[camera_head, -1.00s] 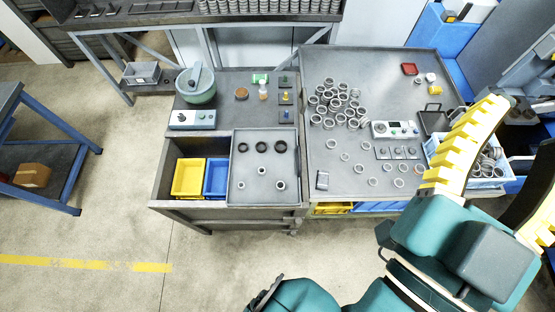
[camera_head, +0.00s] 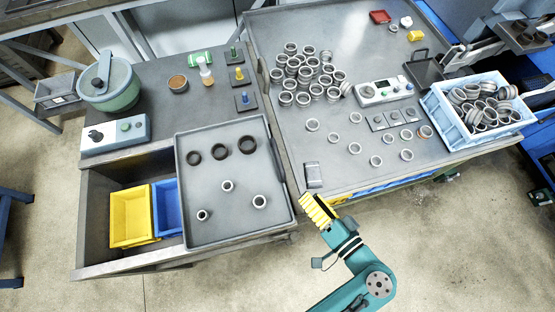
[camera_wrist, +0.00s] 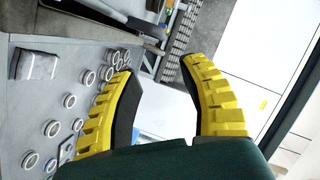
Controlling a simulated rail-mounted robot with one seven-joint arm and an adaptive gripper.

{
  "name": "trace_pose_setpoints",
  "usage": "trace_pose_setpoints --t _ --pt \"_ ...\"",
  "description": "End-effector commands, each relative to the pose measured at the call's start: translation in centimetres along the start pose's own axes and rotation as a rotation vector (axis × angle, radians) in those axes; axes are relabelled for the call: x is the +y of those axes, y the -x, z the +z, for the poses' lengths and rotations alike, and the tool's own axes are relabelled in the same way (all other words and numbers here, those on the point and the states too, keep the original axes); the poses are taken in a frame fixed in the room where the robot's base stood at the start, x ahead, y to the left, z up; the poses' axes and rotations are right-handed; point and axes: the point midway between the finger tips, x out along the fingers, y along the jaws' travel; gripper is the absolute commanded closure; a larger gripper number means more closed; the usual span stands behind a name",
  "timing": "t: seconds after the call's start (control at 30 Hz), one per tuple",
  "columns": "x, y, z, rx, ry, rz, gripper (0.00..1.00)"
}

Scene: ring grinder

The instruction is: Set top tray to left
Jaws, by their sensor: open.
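The top tray (camera_head: 237,225) is a flat grey tray with a raised rim. It lies over the right part of an open compartment (camera_head: 88,215) in the left bench. Three dark rings (camera_head: 220,151) and three small light bushings (camera_head: 227,186) sit on it. My gripper (camera_head: 318,208), with yellow ribbed fingers, is at the front edge of the right bench, to the right of the tray and apart from it. In the wrist view my gripper (camera_wrist: 160,68) is open with nothing between its fingers; the tray is not clearly seen there.
A control box (camera_head: 114,135) and green bowl (camera_head: 110,88) stand behind. The right bench holds many metal rings (camera_head: 305,75), a small grey block (camera_head: 312,175) and a blue crate (camera_head: 470,128).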

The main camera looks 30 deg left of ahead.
Motion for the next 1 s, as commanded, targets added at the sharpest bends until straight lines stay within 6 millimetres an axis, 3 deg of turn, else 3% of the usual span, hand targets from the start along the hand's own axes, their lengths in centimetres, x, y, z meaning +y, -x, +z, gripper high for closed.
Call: trace_pose_setpoints --t 0.17,0.7,0.83,1.0 --pt "-0.1 -1.6 -0.2 0.000 0.003 0.000 0.57" --pt "-0.1 -14.1 -0.2 -0.001 0.004 0.002 0.57" --pt "0.0 -15.7 -0.3 0.001 0.004 0.003 0.57" --pt "0.0 -16.3 -0.3 0.003 0.003 0.004 0.57"
